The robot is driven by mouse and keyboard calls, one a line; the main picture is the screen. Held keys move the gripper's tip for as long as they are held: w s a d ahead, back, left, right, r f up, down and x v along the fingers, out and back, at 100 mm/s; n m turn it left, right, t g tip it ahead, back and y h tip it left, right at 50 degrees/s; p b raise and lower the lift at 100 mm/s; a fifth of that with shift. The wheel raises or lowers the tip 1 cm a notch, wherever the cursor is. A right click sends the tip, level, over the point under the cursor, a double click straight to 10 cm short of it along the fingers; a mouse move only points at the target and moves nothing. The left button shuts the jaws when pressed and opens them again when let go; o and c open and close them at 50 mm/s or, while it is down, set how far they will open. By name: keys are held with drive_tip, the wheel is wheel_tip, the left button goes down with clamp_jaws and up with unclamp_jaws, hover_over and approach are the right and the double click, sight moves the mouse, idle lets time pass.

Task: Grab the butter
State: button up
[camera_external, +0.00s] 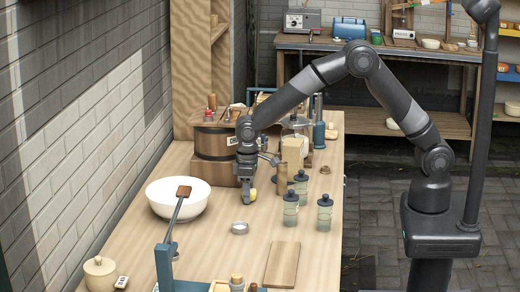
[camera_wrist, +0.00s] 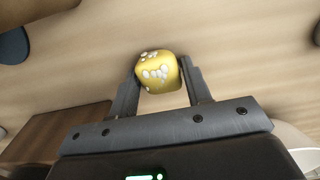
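The butter (camera_wrist: 158,73) is a small yellow lump with pale whitish spots. In the wrist view it lies between the two fingertips of my gripper (camera_wrist: 160,82), with the fingers close to its left and right sides. Whether both fingers press on it I cannot tell for sure. In the external view the butter (camera_external: 252,195) is a small yellow spot at the right side of my gripper (camera_external: 247,198), which points down just at the wooden table top. My fingers partly hide it there.
A white bowl (camera_external: 165,201) stands left of my gripper, with a wooden barrel churn (camera_external: 215,142) behind. Bottles (camera_external: 291,210) stand close on the right.

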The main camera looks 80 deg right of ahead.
drive_tip(key=c, duration=0.5)
drive_tip(key=shift+c, duration=0.2)
